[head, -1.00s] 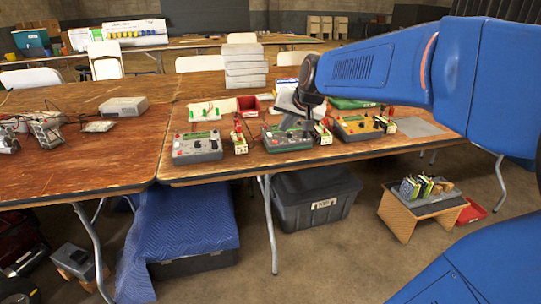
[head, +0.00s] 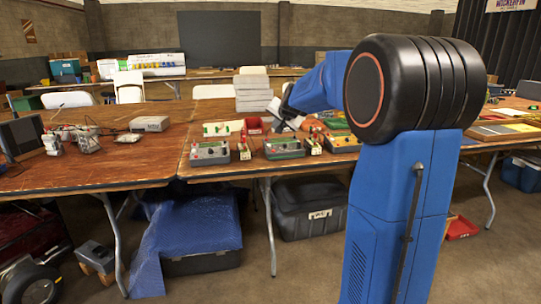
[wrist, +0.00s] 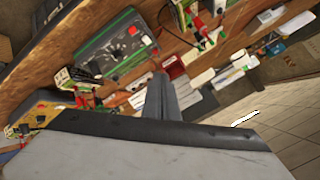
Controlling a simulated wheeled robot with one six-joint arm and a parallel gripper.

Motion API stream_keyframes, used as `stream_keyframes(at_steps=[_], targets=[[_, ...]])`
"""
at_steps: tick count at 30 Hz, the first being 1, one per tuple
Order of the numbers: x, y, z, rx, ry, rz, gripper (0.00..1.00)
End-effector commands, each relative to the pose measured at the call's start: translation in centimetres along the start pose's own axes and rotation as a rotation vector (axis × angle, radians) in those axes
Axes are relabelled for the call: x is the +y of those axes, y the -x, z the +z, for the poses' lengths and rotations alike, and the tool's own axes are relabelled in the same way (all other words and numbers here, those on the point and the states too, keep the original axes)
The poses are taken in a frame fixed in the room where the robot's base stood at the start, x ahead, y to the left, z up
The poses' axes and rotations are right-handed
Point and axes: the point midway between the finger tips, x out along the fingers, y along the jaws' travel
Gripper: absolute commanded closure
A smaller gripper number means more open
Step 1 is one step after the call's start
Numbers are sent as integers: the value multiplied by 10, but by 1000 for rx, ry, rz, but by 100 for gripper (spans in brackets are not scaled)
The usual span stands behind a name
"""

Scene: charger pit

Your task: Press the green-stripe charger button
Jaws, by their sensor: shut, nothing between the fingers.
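Several box-shaped chargers stand in a row near the front edge of the table (head: 120,172).
Small battery holders (head: 315,145) stand between the chargers. A stack of white boxes (head: 253,93) and a red bin (head: 254,126) lie behind. A grey box (head: 150,124) and cabled devices are on the left table. Bare tabletop lies left of the chargers.

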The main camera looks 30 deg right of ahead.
Motion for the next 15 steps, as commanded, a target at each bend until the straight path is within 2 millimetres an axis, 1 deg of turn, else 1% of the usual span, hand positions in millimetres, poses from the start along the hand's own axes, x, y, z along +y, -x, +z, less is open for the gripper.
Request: stream_keyframes(at_steps=[10,15], targets=[[0,-1,0,0,-1,0,100],[5,-7,5,-1,-1,0,100]])
